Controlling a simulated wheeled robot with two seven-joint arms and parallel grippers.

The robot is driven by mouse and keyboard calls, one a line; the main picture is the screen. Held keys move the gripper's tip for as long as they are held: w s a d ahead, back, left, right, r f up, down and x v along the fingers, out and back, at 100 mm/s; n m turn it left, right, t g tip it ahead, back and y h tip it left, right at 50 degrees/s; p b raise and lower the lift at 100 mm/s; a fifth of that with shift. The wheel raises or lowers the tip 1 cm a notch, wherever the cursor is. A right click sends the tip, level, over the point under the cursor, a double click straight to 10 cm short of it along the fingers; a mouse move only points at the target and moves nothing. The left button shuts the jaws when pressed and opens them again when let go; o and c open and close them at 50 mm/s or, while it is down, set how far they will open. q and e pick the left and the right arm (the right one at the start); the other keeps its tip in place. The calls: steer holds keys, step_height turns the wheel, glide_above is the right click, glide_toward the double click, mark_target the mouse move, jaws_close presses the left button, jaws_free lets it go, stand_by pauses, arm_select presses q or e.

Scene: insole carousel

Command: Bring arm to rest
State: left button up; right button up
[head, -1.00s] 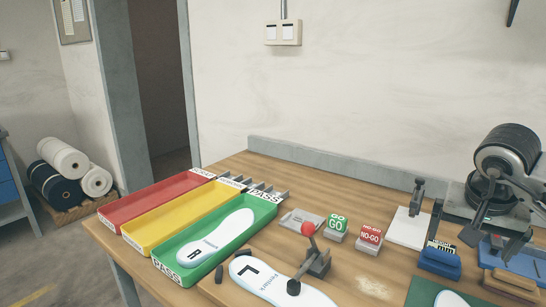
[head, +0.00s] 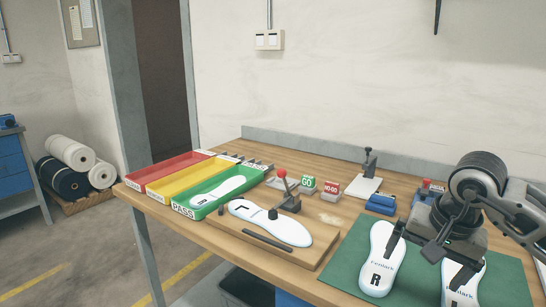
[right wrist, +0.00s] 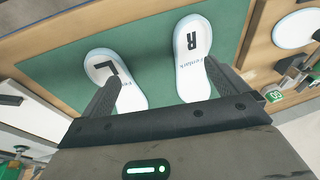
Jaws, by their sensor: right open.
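My right gripper (head: 428,268) is open and empty above the green mat (head: 345,262) at the right of the bench. On the mat, a white insole marked R (head: 378,262) lies beside the left finger, and one marked L (head: 462,290) is partly hidden by the gripper. In the right wrist view both show beyond the fingers, the R insole (right wrist: 192,50) and the L insole (right wrist: 115,78). My left gripper is not in view.
A red-knobbed clamp (head: 287,195) stands over another L insole (head: 282,230) on a wooden board (head: 308,258). The green PASS tray (head: 192,211) holds an R insole (head: 222,188). GO (head: 308,184) and NO-GO (head: 330,189) blocks stand behind.

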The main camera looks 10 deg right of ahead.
steer(key=s+a+f+m+g+y, duration=0.1)
steer(key=s+a+f+m+y, duration=0.3)
steer(key=a, duration=0.6)
steer(key=s+a+g+y, duration=0.1)
steer(key=s+a+y, duration=0.1)
steer(key=a+y, duration=0.55)
steer(key=s+a+r+m+t+y, duration=0.2)
steer(key=a+r+m+y, duration=0.3)
steer(key=a+m+y, duration=0.5)
steer(key=w+d+f+m+t+h, duration=0.1)
steer(key=d+f+m+t+h, duration=0.3)
steer(key=m, duration=0.7)
steer(key=w+d+f+m+t+h, duration=0.15)
steer(key=m+t+h, duration=0.4)
steer(key=m, duration=0.55)
steer(key=w+d+f+m+t+h, duration=0.1)
steer(key=d+f+m+t+h, duration=0.3)
steer(key=m, duration=0.7)
steer(key=s+f+m+g+h, duration=0.2)
steer(key=s+f+m+g, duration=0.1)
steer(key=s+f+m, duration=0.2)
steer(key=s+d+f+m+g+h, duration=0.1)
steer(key=s+f+m, duration=0.4)
steer(key=f+m, duration=0.5)
steer(key=shift+s+g+h, duration=0.25)
steer(key=shift+g+h, duration=0.55)
steer(key=shift+g, duration=0.15)
